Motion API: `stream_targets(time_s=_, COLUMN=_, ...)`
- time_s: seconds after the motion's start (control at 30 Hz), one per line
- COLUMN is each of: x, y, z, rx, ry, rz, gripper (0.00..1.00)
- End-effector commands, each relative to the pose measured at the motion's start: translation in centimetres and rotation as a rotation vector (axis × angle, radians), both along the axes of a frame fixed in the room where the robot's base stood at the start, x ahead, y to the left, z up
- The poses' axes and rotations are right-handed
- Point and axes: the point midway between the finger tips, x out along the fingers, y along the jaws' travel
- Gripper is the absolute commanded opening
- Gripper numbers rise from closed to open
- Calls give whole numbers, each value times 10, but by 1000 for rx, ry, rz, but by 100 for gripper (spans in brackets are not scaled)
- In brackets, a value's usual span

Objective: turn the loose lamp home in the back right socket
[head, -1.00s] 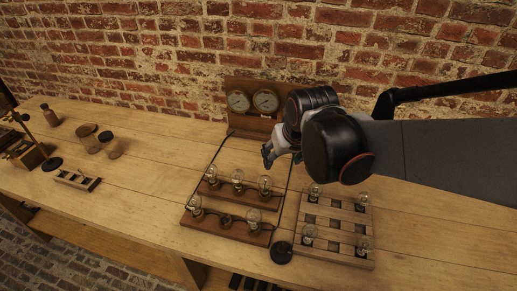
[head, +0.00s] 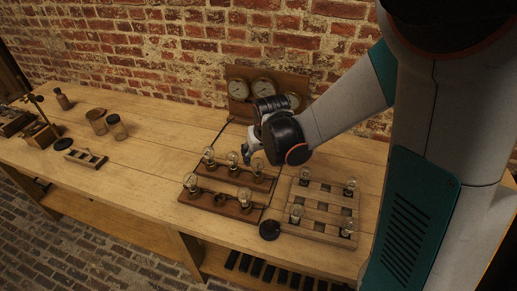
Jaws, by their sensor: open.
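The wooden lamp board (head: 232,210) has a back row and a front row of sockets. The back row holds three glass lamps: left (head: 209,157), middle (head: 232,160) and the back right lamp (head: 257,168). I cannot tell from this view whether the back right lamp is fully seated. The front row has a lamp at left (head: 190,182), a socket with no bulb (head: 220,200) in the middle and a lamp at right (head: 244,198). My gripper (head: 247,158) is open, with its fingertips close by the back right lamp, on its upper left side; contact cannot be told.
A wooden rack (head: 325,212) with several lamps stands right of the board. A black disc (head: 269,230) lies in front. A gauge panel (head: 239,90) stands behind, against the brick wall. Jars (head: 116,127) and a small rack (head: 85,159) are left; the bench between is clear.

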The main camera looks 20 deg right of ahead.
Motion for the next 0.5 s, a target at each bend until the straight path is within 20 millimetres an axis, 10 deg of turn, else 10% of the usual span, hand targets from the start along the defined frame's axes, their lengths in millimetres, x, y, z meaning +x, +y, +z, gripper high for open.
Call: stream_targets(time_s=0.5, x=29, y=-1, z=-72, rx=0, ry=0, rz=0, gripper=57)
